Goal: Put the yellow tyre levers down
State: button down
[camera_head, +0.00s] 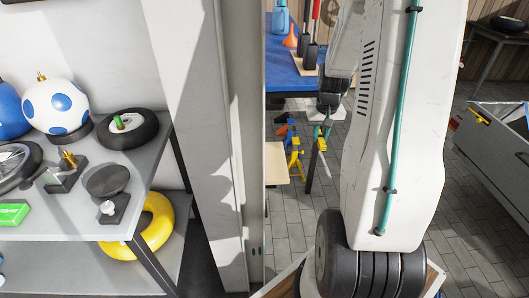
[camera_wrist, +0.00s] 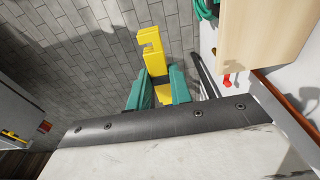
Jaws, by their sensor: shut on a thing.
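The yellow tyre levers (camera_wrist: 152,50) are between the teal fingers of my gripper (camera_wrist: 160,90) in the wrist view. Their notched upper end sticks out beyond the fingertips, over the grey paved floor. I cannot tell how many levers there are. In the head view my gripper (camera_head: 322,130) shows small beyond my arm, with the yellow levers (camera_head: 321,144) below it. My gripper is shut on them, and they are in the air. My arm hides part of the area to the right.
A grey shelf (camera_head: 95,237) at left holds balls, wheels and a yellow ring (camera_head: 143,228). A blue-topped bench (camera_head: 290,78) stands behind. Yellow stands (camera_head: 294,155) are left of my gripper. A grey drawer unit (camera_head: 495,150) is at right. A pale wooden panel (camera_wrist: 262,35) is close on the wrist view's right.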

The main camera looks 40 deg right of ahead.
send_over(271, 159)
jog(key=shift+s+d+f, duration=0.1)
jog(key=shift+s+f, duration=0.15)
jog(key=shift+f, duration=0.75)
jog(key=shift+w+f, duration=0.15)
jog(key=shift+f, duration=2.35)
jog(key=shift+f, duration=0.1)
jog(key=c, duration=1.3)
grip_release()
jog(key=shift+o, duration=0.2)
